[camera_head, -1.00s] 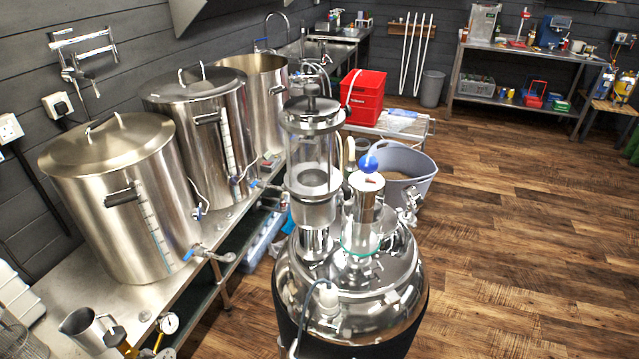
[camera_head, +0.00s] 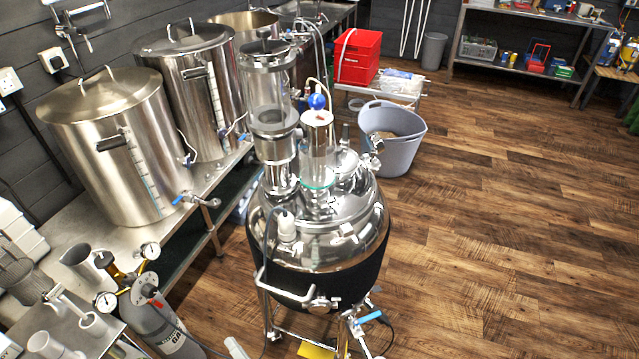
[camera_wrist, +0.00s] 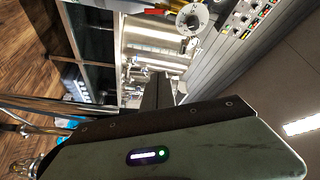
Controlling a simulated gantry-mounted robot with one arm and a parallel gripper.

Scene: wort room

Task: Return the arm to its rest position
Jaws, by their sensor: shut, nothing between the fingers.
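My gripper (camera_wrist: 157,90) shows in the wrist view, its dark fingers together and empty beyond the grey-green housing (camera_wrist: 190,145) with a small lit display. The wrist picture is turned on its side. Past the fingers are a steel vessel (camera_wrist: 150,45) and a dark shelf frame (camera_wrist: 92,50). My arm and gripper do not show in the head view, so their place relative to the vessels there cannot be told.
In the head view a jacketed steel vessel (camera_head: 335,235) with glass columns stands mid-floor. Steel kettles (camera_head: 108,150) line the bench at left. A gas cylinder (camera_head: 160,325) stands at front left. A grey tub (camera_head: 405,160) stands behind. The wooden floor (camera_head: 510,230) at right is clear.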

